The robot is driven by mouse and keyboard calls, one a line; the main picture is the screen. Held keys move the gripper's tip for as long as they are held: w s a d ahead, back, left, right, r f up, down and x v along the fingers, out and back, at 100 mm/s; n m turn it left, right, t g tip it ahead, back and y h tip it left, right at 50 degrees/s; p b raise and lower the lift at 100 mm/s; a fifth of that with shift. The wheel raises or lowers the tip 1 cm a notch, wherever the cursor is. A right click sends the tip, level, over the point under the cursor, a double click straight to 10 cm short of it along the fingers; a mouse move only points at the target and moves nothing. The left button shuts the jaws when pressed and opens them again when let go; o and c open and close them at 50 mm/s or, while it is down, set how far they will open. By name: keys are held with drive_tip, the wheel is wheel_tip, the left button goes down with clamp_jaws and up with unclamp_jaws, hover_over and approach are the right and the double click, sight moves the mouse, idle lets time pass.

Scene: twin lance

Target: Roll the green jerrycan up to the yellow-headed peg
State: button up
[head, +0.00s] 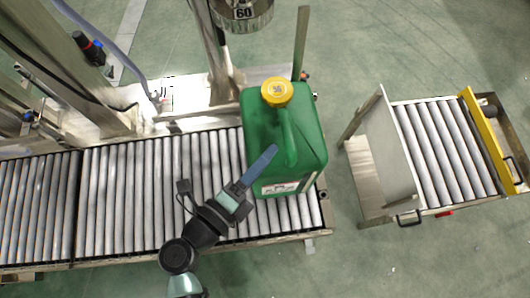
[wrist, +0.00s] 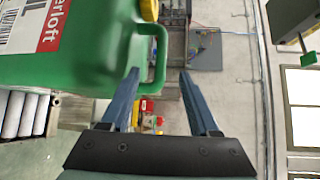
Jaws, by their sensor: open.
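The green jerrycan (head: 300,140), with a yellow cap (head: 277,92) and a white label, stands on the right end of the roller conveyor. In the wrist view the jerrycan (wrist: 85,70) fills the upper left. My gripper (head: 268,155) is at the jerrycan's left front side, its blue fingers overlapping it in the picture. In the wrist view my gripper (wrist: 159,78) is open, and the green handle (wrist: 160,60) appears between its two fingers. I cannot tell whether the fingers touch it. I cannot make out the yellow-headed peg in either view.
The roller conveyor (head: 120,195) runs left, its rollers bare. A metal post stands behind the jerrycan, near a hanging cylinder marked 60 (head: 243,14). A separate roller cart (head: 440,150) with a yellow bar (head: 487,140) stands right, across a floor gap.

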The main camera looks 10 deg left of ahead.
sight(295, 125)
drive_tip(key=b+x, duration=0.1)
drive_tip(key=x, duration=1)
drive_tip(key=shift+w+d, duration=0.1)
drive_tip(key=shift+w, duration=0.15)
clamp_jaws()
idle(0.9)
